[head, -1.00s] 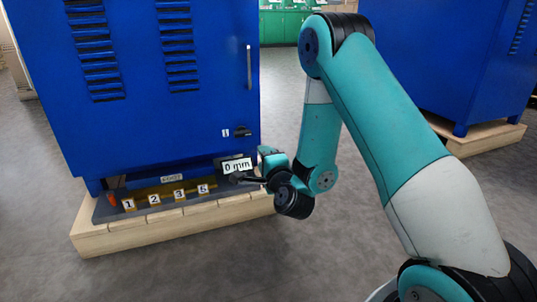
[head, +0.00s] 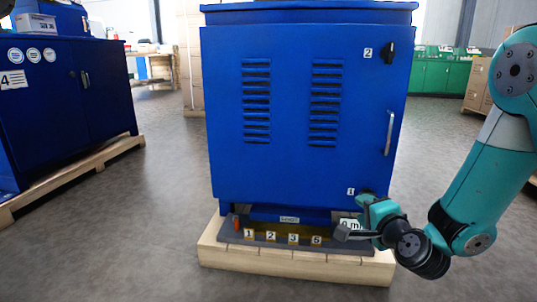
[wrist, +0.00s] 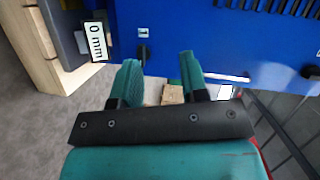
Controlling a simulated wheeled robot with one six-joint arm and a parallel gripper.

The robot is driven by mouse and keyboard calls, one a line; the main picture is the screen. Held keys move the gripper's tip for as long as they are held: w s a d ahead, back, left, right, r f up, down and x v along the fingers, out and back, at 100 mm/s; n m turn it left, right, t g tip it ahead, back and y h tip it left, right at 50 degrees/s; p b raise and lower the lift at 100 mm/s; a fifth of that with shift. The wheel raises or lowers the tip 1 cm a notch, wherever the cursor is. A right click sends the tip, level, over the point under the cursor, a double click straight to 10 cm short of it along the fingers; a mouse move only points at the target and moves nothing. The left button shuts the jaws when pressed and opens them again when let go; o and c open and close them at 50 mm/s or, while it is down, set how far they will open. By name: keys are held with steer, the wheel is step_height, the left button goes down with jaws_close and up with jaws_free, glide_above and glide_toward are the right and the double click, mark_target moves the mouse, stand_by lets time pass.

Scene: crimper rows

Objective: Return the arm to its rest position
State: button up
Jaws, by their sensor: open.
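My gripper (head: 367,204) is at the lower right corner of the blue cabinet (head: 285,100) in the head view, with my arm folded down from the right. In the wrist view its two teal fingers (wrist: 160,66) are apart with nothing held between them. The fingers point toward the cabinet's blue front. A small dark knob by the label 1 (wrist: 143,50) shows just beyond the left finger. Whether the fingers touch anything cannot be told.
A grey tray with numbered yellow blocks (head: 282,237) and a "0 mm" display (wrist: 95,42) lies on the wooden pallet (head: 290,262) below the cabinet. The cabinet has an upper knob (head: 389,52) and a handle (head: 389,132). Another blue cabinet (head: 65,110) stands left. Grey floor between is clear.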

steer(key=s+a+r+n+g+y+p, duration=0.35)
steer(key=s+a+r+n+p, duration=0.25)
steer(key=r, duration=0.4)
steer(key=s+a+r+n+g+y+p, duration=0.2)
steer(key=s+a+r+n+g+p, duration=0.35)
steer(key=r, duration=0.45)
steer(key=s+d+r+n+g+h+p, duration=0.25)
steer(key=s+r+n+g+p, duration=0.6)
steer(key=s+r+p, duration=0.8)
step_height(320, 180, up, 34)
steer(key=s+n+t+p, duration=0.1)
steer(key=s+p, duration=0.1)
steer(key=p, duration=2.9)
steer(key=shift+s+a+n+t+h+p, duration=0.25)
steer(key=shift+n+t+h+p, duration=0.05)
steer(key=shift+t+h+p, duration=0.1)
